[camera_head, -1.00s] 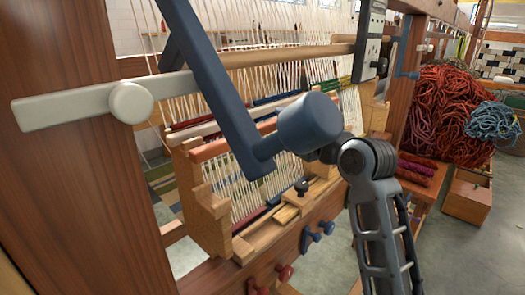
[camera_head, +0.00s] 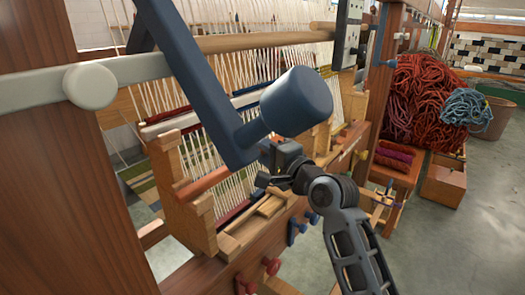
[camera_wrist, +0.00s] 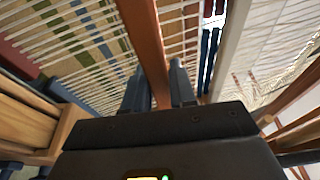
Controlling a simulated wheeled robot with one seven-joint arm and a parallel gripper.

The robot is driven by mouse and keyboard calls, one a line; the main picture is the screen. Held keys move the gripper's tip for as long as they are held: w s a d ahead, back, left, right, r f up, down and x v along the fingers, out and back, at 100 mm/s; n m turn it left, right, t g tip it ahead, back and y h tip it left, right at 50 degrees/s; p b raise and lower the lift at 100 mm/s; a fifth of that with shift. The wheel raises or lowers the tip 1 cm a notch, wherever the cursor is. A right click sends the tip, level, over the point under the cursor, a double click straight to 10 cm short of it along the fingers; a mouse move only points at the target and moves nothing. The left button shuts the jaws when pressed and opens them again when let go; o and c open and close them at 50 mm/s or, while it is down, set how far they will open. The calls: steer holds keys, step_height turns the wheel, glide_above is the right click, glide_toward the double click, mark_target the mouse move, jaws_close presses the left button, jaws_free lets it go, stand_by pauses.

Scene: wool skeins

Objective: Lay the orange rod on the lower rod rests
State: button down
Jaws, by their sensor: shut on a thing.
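The orange rod (camera_head: 205,182) shows in the head view with its left end close above the middle part of the stepped left wooden rest (camera_head: 188,218). I cannot tell whether it touches the step. My gripper (camera_head: 265,180) is at the rod's right-hand stretch, partly hidden behind a blue lever. In the wrist view the orange rod (camera_wrist: 146,40) runs between the two dark fingers of my gripper (camera_wrist: 158,80), which are shut on it. The right-hand rest is largely hidden behind the blue weight and my gripper.
The blue lever with its round weight (camera_head: 296,102) hangs close in front of my gripper. White warp threads (camera_head: 200,155) stand behind the rod. A pale rod (camera_head: 172,122) lies higher up. Red knobs (camera_head: 271,266) stick out of the front beam. A red wool heap (camera_head: 425,100) stands at right.

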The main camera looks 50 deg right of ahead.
steer(key=c, duration=0.9)
jaws_free()
steer(key=shift+s, duration=0.15)
steer(key=b+v, duration=0.1)
steer(key=v, duration=1)
steer(key=shift+s+a+r+b, duration=0.1)
steer(key=shift+s+a+b, duration=0.1)
steer(key=shift+s+b, duration=0.15)
